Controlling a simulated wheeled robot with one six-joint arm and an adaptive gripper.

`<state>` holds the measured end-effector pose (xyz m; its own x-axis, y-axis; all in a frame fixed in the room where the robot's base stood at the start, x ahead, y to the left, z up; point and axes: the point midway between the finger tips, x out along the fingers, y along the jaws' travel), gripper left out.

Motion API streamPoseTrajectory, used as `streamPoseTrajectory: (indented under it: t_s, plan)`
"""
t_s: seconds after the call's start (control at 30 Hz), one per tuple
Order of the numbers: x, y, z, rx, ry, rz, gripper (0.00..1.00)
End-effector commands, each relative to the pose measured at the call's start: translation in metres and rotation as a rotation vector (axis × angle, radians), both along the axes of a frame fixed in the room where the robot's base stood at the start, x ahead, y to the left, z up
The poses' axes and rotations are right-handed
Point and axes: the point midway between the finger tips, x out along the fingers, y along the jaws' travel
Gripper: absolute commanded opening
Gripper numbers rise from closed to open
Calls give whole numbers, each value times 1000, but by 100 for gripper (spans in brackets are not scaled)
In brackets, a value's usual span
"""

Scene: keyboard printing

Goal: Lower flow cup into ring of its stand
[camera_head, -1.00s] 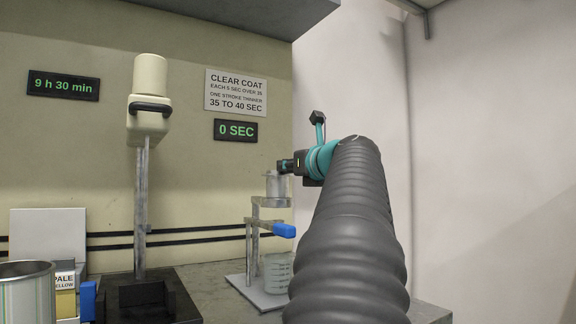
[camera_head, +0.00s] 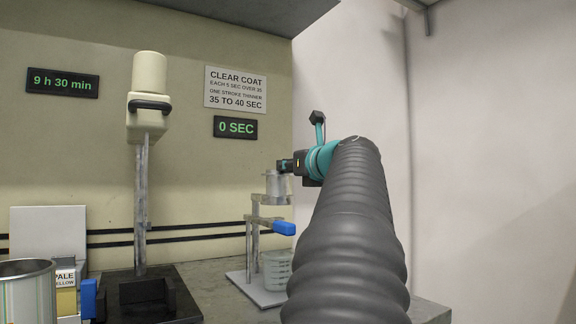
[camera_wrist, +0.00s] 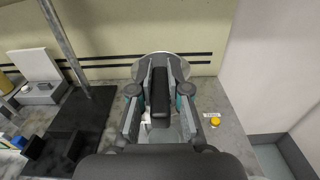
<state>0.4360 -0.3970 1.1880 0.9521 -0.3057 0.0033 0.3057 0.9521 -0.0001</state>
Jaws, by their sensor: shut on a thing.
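The flow cup (camera_head: 275,183) is a small grey metal cup at the top of its stand in the head view. The stand (camera_head: 254,235) has an upright post, an upper arm level with the cup's lower part, and a blue clamp handle (camera_head: 284,228). My gripper (camera_head: 284,166) is at the cup's upper edge and is shut on the cup. In the wrist view my gripper (camera_wrist: 160,95) hides most of the cup; only a pale round rim shows beyond the fingers. The cup looks upright. I cannot tell whether it touches the ring.
A clear beaker (camera_head: 277,268) stands on the stand's base plate (camera_head: 262,293) below the cup. A mixer with a grey post (camera_head: 141,210) stands to the left. A metal can (camera_head: 27,290) is at the front left. A yellow button (camera_wrist: 215,121) sits right of my gripper.

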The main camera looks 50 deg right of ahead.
Motion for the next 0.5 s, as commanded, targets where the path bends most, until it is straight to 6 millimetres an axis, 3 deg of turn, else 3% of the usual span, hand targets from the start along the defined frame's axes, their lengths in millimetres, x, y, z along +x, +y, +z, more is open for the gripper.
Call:
streamPoseTrajectory:
  t_s: [0.5]
  plan:
    - [0, 0, -6, 0, 0, 0, 0]
